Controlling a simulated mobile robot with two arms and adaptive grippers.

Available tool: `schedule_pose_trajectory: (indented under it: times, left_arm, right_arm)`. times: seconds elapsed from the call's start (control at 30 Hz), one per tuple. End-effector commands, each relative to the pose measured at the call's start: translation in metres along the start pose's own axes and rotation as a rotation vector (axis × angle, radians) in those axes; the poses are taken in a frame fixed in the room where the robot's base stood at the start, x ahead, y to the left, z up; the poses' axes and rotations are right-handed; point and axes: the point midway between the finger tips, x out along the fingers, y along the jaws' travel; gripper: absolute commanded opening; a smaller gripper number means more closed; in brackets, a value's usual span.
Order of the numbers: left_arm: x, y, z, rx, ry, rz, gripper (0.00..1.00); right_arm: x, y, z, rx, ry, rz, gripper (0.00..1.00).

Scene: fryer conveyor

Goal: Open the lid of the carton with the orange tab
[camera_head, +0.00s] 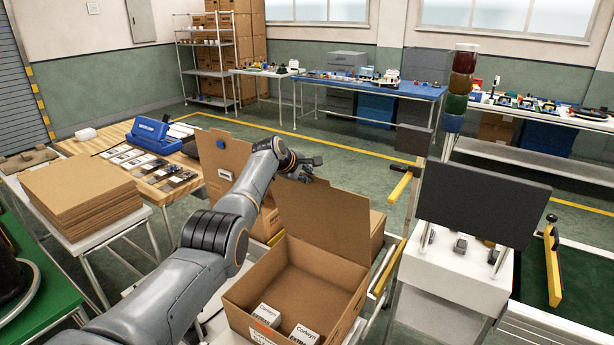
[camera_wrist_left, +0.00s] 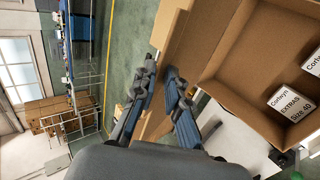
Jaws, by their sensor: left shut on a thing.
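The brown carton (camera_head: 318,262) stands in front of me with its lid (camera_head: 328,222) raised steeply from the back edge. Its inside shows two white boxes, a left one (camera_head: 265,314) and a right one (camera_head: 304,335). My left gripper (camera_head: 306,168) is at the lid's upper left corner, shut on the lid. In the left wrist view, the fingers (camera_wrist_left: 163,82) lie on either side of the lid (camera_wrist_left: 178,48), seen nearly edge-on beside the open carton (camera_wrist_left: 228,52). I cannot make out an orange tab; the gripper may hide it. My right gripper is not in view.
Another brown carton (camera_head: 229,155) with a blue tab (camera_head: 220,144) stands behind my left arm. A dark monitor (camera_head: 480,203) stands right of the open carton. Stacked cardboard sheets (camera_head: 80,193) lie on the left table. Floor behind the carton is partly clear.

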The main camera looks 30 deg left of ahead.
Motion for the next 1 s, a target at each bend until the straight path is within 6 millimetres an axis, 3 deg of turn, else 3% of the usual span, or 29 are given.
schedule_pose_trajectory:
  times: [0.23,0.27,0.33,0.73,1.0]
  left_arm:
    - [-0.002,0.004,0.000,0.000,0.001,0.008,0.00]
    - [-0.002,0.004,0.000,0.000,0.001,0.008,0.17]
    - [-0.001,0.003,0.000,0.000,0.001,0.007,0.27]
    - [-0.002,0.001,-0.001,0.000,0.001,0.003,0.27]
    - [-0.017,0.001,-0.001,0.001,0.001,0.005,0.27]
  right_arm:
    - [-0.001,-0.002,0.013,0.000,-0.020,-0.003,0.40]
    - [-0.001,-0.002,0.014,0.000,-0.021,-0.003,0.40]
    - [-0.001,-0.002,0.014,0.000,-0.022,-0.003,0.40]
    - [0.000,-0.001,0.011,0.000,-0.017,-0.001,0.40]
    - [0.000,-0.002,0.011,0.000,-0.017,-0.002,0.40]
